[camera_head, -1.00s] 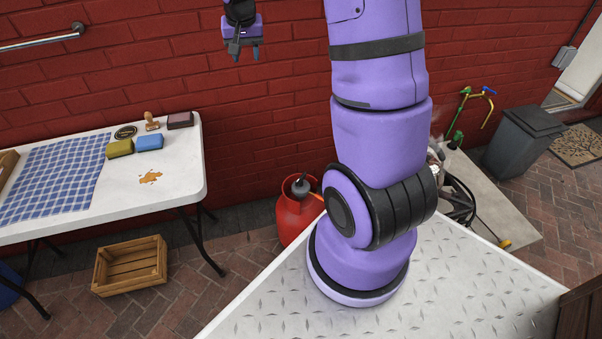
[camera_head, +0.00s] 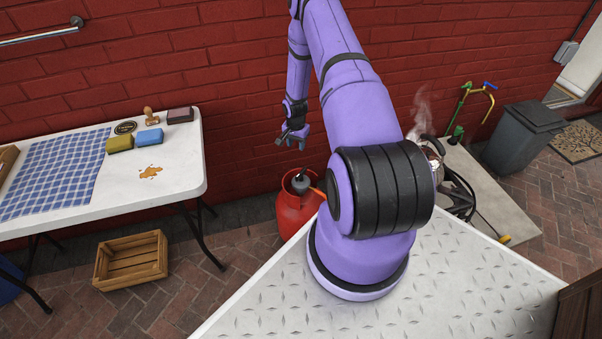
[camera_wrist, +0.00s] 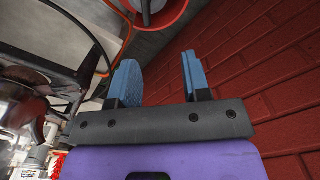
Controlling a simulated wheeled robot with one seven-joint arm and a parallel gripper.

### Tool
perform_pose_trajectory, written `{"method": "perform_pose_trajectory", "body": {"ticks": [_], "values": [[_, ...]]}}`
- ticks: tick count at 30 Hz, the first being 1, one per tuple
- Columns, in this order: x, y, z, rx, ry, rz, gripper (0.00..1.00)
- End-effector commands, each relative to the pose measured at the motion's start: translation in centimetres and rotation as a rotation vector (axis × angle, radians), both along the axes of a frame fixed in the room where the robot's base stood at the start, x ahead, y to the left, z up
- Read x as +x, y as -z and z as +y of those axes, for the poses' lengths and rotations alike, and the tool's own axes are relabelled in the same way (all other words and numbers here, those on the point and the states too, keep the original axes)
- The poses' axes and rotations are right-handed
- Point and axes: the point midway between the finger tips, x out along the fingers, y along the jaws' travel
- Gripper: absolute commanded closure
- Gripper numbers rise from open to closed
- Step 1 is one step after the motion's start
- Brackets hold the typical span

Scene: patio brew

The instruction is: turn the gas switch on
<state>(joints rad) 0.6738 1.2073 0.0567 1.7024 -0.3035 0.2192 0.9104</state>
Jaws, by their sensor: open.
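The red gas bottle (camera_head: 292,215) stands on the ground by the brick wall. A dark regulator (camera_head: 301,184) sits inside its collar, with an orange hose (camera_head: 318,192) leading right. The gas switch itself is too small to make out on the regulator. My gripper (camera_head: 292,143) is above the bottle, apart from it, pointing down. In the wrist view my gripper (camera_wrist: 162,75) has its two blue fingers spread with nothing between them. The red collar of the gas bottle (camera_wrist: 178,14) shows at the top edge of that view, beyond the fingertips.
The brick wall (camera_head: 240,85) is close behind my gripper. A white table (camera_head: 185,165) with a checked cloth, sponges and a stamp stands left. A wooden crate (camera_head: 130,262) lies on the paving. A steaming burner setup (camera_head: 455,190) is right, partly hidden by my arm.

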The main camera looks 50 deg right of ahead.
Motion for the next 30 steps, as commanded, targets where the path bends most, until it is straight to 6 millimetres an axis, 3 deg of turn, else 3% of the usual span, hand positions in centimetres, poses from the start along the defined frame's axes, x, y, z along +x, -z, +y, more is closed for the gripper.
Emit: {"method": "perform_pose_trajectory", "body": {"ticks": [1,3,14,24,30], "values": [[-0.7,1.8,-0.1,0.009,0.019,0.005,0.56],[-1.4,3.4,-0.2,0.016,0.040,0.008,0.56],[-2.3,7.3,-0.2,0.025,0.068,0.011,0.56],[-2.4,13.0,-0.3,0.025,0.067,0.011,0.56],[-2.3,15.3,-0.3,0.024,0.067,0.011,0.56]]}}
